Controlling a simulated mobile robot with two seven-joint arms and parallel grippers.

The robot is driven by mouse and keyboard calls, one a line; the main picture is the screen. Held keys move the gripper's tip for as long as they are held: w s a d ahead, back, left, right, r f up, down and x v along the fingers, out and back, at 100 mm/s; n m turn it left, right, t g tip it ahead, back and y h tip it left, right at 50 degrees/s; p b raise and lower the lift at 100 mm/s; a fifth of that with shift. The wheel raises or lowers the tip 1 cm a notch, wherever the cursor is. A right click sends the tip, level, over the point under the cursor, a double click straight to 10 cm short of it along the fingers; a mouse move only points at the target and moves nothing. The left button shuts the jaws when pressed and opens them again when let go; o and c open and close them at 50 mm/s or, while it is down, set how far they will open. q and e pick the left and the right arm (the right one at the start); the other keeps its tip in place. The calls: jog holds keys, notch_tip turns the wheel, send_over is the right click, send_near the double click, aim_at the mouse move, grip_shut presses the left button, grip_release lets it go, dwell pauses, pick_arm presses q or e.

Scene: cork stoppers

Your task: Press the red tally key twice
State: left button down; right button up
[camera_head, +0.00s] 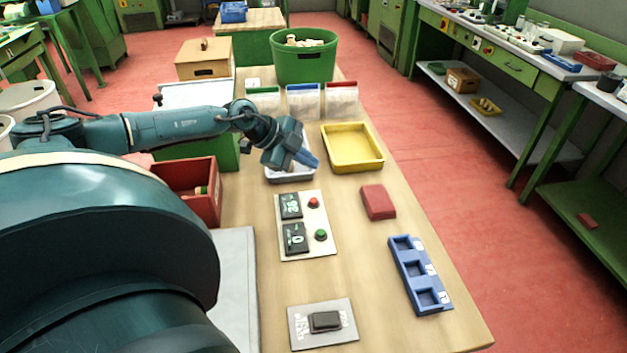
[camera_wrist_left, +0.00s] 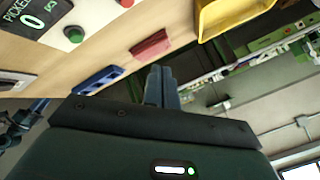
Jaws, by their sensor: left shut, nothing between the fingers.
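The red tally key (camera_head: 314,203) is a small round button on a pale panel (camera_head: 318,246), beside the upper dark display (camera_head: 290,206). A green key (camera_head: 320,235) sits below it, beside a lower display (camera_head: 294,239) that reads 0. My left gripper (camera_head: 311,160) is shut and empty, above and beyond the panel, over a grey-white tray (camera_head: 290,178). It is clear of the red key. In the left wrist view my left fingers (camera_wrist_left: 161,86) are closed together, and the red key (camera_wrist_left: 126,3) is partly cut by the top edge. My right gripper is not in view.
A yellow tray (camera_head: 352,147), a red block (camera_head: 378,202) and a blue slotted holder (camera_head: 419,275) stand to the right on the table. A red bin (camera_head: 190,192) is left. A grey plate with a dark block (camera_head: 325,321) lies in front. Bare wood surrounds the panel.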

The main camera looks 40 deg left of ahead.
aim_at(314, 201)
pick_arm(q)
jog(key=shift+f, duration=0.1)
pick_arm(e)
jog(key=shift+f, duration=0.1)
